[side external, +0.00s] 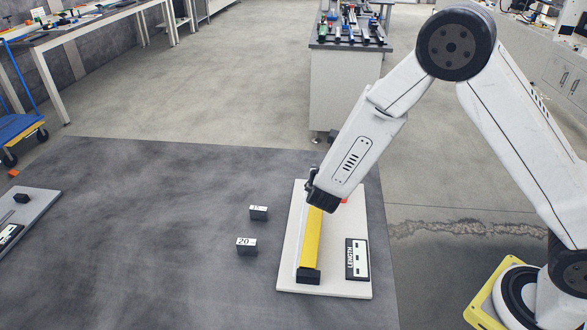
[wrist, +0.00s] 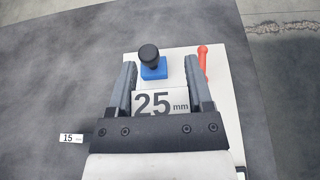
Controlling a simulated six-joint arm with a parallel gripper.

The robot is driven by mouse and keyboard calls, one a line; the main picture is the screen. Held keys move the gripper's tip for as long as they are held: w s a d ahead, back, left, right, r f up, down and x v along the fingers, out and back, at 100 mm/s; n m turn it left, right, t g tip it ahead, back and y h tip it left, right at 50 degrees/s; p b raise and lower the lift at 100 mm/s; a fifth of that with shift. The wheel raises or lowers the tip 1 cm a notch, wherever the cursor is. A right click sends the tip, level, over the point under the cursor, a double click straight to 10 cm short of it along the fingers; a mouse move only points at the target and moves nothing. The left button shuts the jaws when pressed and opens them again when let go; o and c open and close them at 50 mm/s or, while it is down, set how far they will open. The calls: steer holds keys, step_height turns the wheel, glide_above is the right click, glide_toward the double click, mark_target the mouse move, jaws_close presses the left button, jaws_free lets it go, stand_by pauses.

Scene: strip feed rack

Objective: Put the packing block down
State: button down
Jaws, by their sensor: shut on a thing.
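My gripper (wrist: 160,68) is shut on a packing block (wrist: 162,103) marked "25 mm", its pale labelled top showing between the two fingers in the wrist view. In the side view my gripper (side external: 323,199) is at the far end of the yellow strip (side external: 312,240) on the white board (side external: 335,283). There the held block is hidden by the gripper, and I cannot tell whether it touches the board. A blue piece with a black knob (wrist: 151,63) is just beyond the block. A red lever (wrist: 203,62) stands right of it.
Two dark blocks, marked 20 (side external: 246,247) and 15 (side external: 258,213), sit on the dark mat (side external: 150,230) left of the board. A black end piece (side external: 308,276) is at the strip's near end, beside a "LENGTH" panel (side external: 357,260). A grey plate (side external: 30,217) lies far left.

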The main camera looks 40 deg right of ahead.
steer(key=shift+w+f, duration=1.2)
steer(key=shift+f, duration=0.15)
steer(key=shift+f, duration=0.15)
steer(key=shift+w+f, duration=0.2)
steer(key=shift+w, duration=0.05)
steer(key=shift+f, duration=1.5)
steer(key=shift+f, duration=0.2)
steer(key=shift+s+f, duration=0.1)
steer(key=shift+f, duration=0.15)
